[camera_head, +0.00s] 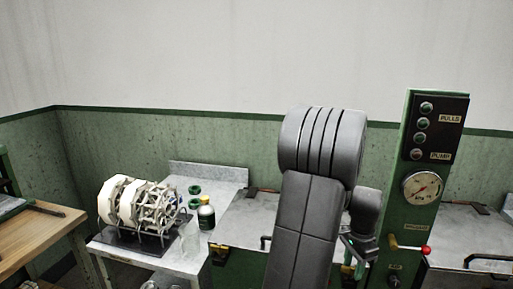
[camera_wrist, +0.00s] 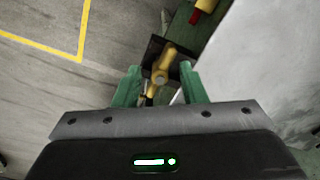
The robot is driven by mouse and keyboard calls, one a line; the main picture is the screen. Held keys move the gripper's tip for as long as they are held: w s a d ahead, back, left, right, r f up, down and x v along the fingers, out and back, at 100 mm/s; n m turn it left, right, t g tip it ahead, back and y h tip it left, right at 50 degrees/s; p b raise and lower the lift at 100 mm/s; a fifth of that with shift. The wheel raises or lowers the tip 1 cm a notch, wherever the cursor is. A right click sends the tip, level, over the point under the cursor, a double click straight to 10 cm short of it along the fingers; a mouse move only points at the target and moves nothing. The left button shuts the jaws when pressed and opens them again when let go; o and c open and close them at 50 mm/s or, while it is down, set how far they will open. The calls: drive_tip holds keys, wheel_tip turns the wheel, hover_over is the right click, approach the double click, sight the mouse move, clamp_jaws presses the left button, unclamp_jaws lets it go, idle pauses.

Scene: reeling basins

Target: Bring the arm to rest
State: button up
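My gripper (camera_wrist: 161,86) shows in the wrist view with its two green fingers spread wide apart and nothing held between them. Beyond the gap is a brass-coloured fitting (camera_wrist: 167,61) on a dark plate; I see no finger touching it, but its exact distance is hard to tell. In the head view my grey arm is raised in the middle of the picture, its thick joint uppermost. Part of my wrist with a small green light shows low at its right side, near the green control post (camera_head: 398,200); the fingers are not clear there.
The post carries buttons, a gauge (camera_head: 422,187) and a red-knobbed lever (camera_head: 425,250). A wooden table (camera_head: 40,232) stands far left. Grey basin tops flank my arm. Yellow floor lines (camera_wrist: 82,30) border open floor.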

drive_tip(key=shift+n, duration=2.3)
